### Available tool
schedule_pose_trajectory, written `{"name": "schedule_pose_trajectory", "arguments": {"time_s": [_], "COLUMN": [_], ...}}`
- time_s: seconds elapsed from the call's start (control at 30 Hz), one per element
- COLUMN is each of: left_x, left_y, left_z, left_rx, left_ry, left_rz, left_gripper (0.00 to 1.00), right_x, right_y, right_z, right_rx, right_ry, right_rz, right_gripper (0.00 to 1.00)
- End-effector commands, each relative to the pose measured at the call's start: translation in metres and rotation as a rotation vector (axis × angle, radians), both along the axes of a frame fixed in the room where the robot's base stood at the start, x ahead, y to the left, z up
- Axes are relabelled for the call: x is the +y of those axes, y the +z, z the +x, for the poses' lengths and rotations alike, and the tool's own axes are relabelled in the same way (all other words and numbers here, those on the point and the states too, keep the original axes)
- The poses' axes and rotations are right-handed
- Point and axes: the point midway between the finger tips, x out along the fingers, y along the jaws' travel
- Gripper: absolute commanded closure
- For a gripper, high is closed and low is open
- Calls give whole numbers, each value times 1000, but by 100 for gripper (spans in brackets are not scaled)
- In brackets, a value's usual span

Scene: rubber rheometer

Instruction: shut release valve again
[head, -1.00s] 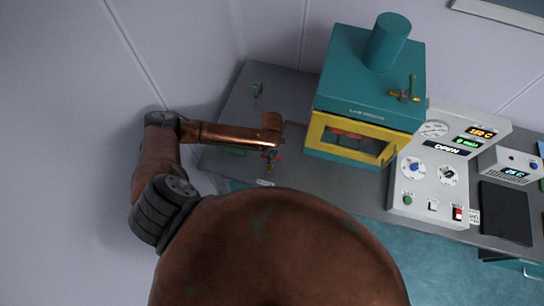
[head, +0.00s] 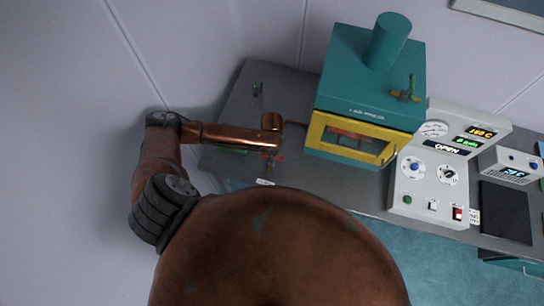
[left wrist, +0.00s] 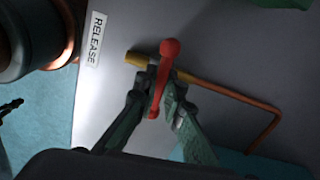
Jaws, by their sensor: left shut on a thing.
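The release valve has a red lever handle (left wrist: 162,80) on a brass body (left wrist: 137,59), clearest in the left wrist view. A copper pipe (left wrist: 235,91) runs from it to the right. A white label reading RELEASE (left wrist: 96,40) is beside it. My left gripper (left wrist: 158,92) is shut on the red handle, with one finger on each side of it. In the head view the left gripper (head: 271,156) is small and low over the bench, left of the press, with a bit of red showing there. My right gripper is not in view.
The teal press (head: 368,85) with its yellow front frame (head: 318,133) stands just right of the valve. A white control panel (head: 425,185) reading OPEN and a dark pad (head: 506,212) are further right. The grey bench (head: 238,108) is mostly clear at the left.

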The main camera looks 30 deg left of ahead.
Motion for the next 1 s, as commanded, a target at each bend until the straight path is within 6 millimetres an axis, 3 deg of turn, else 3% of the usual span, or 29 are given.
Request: {"name": "schedule_pose_trajectory", "arguments": {"time_s": [0.23, 0.5, 0.53, 0.77, 1.0], "left_x": [-1, -1, -1, 0, 0], "left_y": [2, 0, 0, 0, 0], "left_z": [0, 0, 0, 0, 0], "left_rx": [1, 0, 0, 0, 0], "left_ry": [-101, -114, -114, -113, -113], "left_rz": [-1, -1, -1, 0, 0], "left_gripper": [100, 100, 91, 75, 74], "right_x": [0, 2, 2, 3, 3], "right_y": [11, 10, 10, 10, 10], "right_z": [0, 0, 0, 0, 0], "right_rx": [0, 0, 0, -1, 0], "right_ry": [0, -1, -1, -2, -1], "right_rz": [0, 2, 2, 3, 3], "right_gripper": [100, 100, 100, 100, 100]}}
